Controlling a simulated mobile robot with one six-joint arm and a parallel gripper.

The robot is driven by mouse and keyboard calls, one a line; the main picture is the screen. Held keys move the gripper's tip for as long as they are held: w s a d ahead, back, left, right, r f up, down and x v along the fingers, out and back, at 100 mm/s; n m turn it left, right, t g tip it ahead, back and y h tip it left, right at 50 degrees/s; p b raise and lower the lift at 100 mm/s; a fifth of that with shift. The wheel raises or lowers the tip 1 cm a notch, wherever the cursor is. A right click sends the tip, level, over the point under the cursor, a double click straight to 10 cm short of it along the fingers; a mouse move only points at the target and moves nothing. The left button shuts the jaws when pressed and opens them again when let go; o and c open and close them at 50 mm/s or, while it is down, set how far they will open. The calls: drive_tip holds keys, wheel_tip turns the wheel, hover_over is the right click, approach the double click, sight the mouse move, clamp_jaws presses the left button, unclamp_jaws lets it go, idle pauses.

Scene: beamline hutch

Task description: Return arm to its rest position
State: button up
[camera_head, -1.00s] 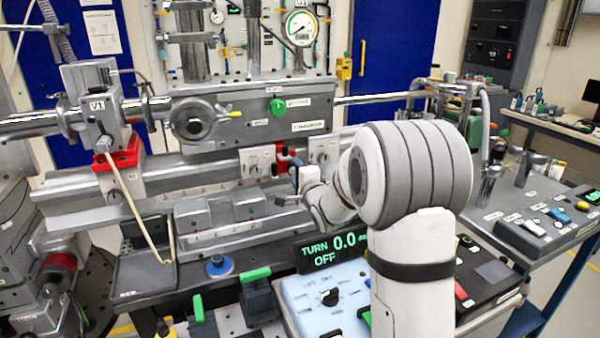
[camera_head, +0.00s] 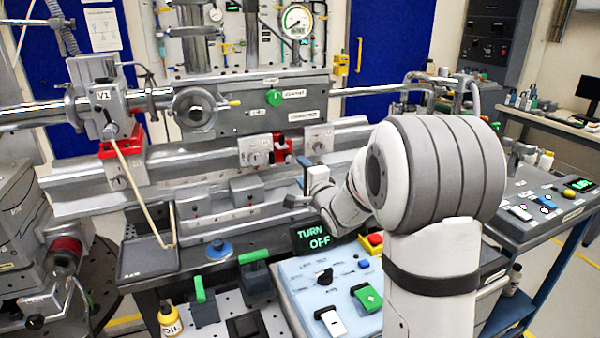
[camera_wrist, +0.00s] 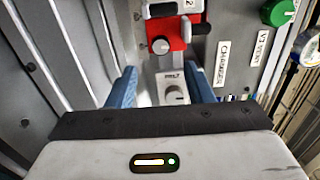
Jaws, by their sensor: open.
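My gripper (camera_head: 300,184) is small in the head view, in front of the long grey rail, partly hidden by my own arm. In the wrist view my gripper (camera_wrist: 162,85) shows two blue fingers spread apart with nothing held between them. Beyond the fingers is a grey mount with a knob (camera_wrist: 175,95) and a red clamp (camera_wrist: 170,38). My arm is bent, with its large grey-banded joint at the right of the head view.
The control panel (camera_head: 345,262) and the TURN OFF display (camera_head: 318,238) lie below my arm. The grey rail (camera_head: 200,166) carries the red-based V1 valve (camera_head: 104,108). A side bench (camera_head: 545,205) stands at the right.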

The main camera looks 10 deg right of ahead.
drive_tip(key=shift+d, duration=0.1)
drive_tip(key=s+n+g+h+p, duration=0.2)
drive_tip(key=s+n+g+p, duration=0.2)
drive_tip(key=s, duration=1.5)
drive_tip(key=s+r+n+g+h+p, duration=0.1)
drive_tip(key=s+n+g+p, duration=0.4)
drive_tip(key=s+n+g, duration=0.6)
drive_tip(key=s, duration=0.8)
drive_tip(key=shift+n+h, duration=0.4)
drive_tip(key=shift+d+r, duration=0.1)
